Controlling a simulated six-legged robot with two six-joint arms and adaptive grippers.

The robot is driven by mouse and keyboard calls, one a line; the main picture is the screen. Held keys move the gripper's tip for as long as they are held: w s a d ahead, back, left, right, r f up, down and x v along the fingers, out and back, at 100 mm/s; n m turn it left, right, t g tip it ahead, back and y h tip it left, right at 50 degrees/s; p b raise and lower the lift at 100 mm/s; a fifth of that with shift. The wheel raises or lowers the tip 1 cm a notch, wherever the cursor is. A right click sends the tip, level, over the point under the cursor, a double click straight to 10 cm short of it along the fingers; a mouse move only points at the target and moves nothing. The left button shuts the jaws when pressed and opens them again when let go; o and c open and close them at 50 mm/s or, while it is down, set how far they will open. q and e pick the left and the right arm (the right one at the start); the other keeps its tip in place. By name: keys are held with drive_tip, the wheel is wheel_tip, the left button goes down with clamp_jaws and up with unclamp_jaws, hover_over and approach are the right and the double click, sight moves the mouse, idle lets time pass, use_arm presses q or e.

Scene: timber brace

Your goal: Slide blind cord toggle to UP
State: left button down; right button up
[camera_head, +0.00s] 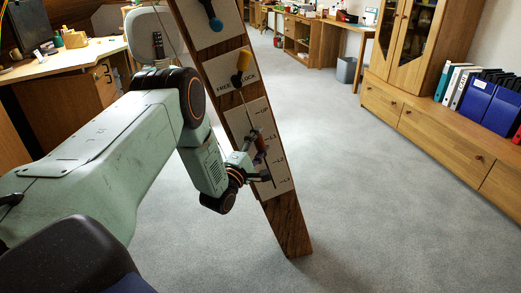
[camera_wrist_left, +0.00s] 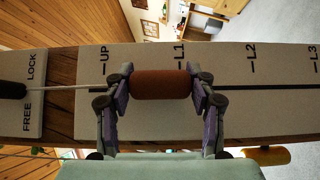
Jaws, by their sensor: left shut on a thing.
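The cord toggle (camera_head: 261,143) is a red-brown cylinder on the slot of a white scale plate (camera_head: 284,184) on a leaning timber brace (camera_head: 291,238). In the left wrist view the toggle (camera_wrist_left: 161,84) lies between the UP mark (camera_wrist_left: 104,54) and the L1 mark (camera_wrist_left: 180,52), its right end about level with L1. My left gripper (camera_wrist_left: 158,88) is shut on it, one finger at each end. A pale cord (camera_wrist_left: 78,88) runs from the toggle toward the FREE/LOCK plate (camera_wrist_left: 35,112). My right gripper is not in view.
A desk (camera_head: 65,62) stands left and a wooden cabinet (camera_head: 432,117) right. The carpet (camera_head: 385,215) right of the brace is clear.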

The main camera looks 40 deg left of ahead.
use_arm(q)
drive_tip(key=r+p, duration=0.1)
drive_tip(key=r, duration=0.1)
drive_tip(key=s+a+r+p, duration=0.1)
drive_tip(key=r+p, duration=0.2)
drive_tip(key=r, duration=0.1)
drive_tip(key=shift+s+a+r, duration=0.15)
drive_tip(key=shift+s+a, duration=0.05)
drive_tip(key=shift+s+a+r+p, duration=0.1)
drive_tip(key=shift+r+p, duration=0.55)
drive_tip(key=shift+r, duration=0.1)
drive_tip(key=c, duration=0.6)
unclamp_jaws()
drive_tip(key=shift+o, duration=0.8)
drive_tip(key=shift+s, duration=0.1)
drive_tip(key=shift+s+f, duration=0.3)
drive_tip(key=shift+s, duration=0.2)
drive_tip(key=v, duration=1.1)
